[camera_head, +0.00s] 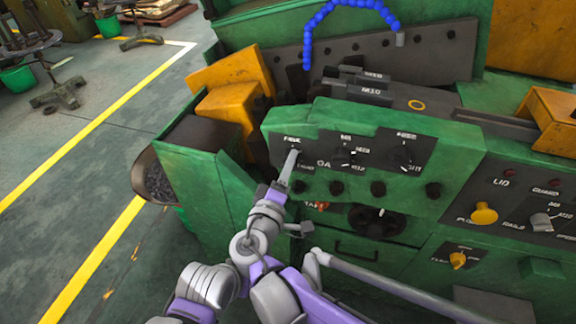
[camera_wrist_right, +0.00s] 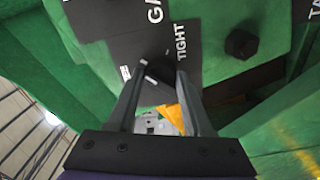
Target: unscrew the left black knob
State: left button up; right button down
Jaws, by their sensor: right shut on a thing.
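The left black knob (camera_wrist_right: 156,72) sits on a dark label plate on the green machine; in the right wrist view it is between my fingertips, next to the word TIGHT. In the head view it is mostly hidden behind my right gripper (camera_head: 293,158), which reaches the panel's left end from below. In the wrist view the right gripper (camera_wrist_right: 158,82) is shut on this knob, one finger on each side. The middle knob (camera_head: 343,157) and right knob (camera_head: 402,158) are free on the same panel. My left gripper does not show.
Several dark bolt heads (camera_head: 378,188) line the panel below the knobs. A dark handwheel (camera_head: 377,221) is lower down, and a yellow knob (camera_head: 484,213) is at right. Yellow blocks (camera_head: 233,103) stand at left. Open floor (camera_head: 60,180) lies farther left.

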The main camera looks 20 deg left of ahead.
jog(key=shift+r+n, duration=0.15)
jog(key=shift+n, duration=4.15)
jog(key=shift+c, duration=1.6)
grip_release()
jog(key=shift+w, duration=0.1)
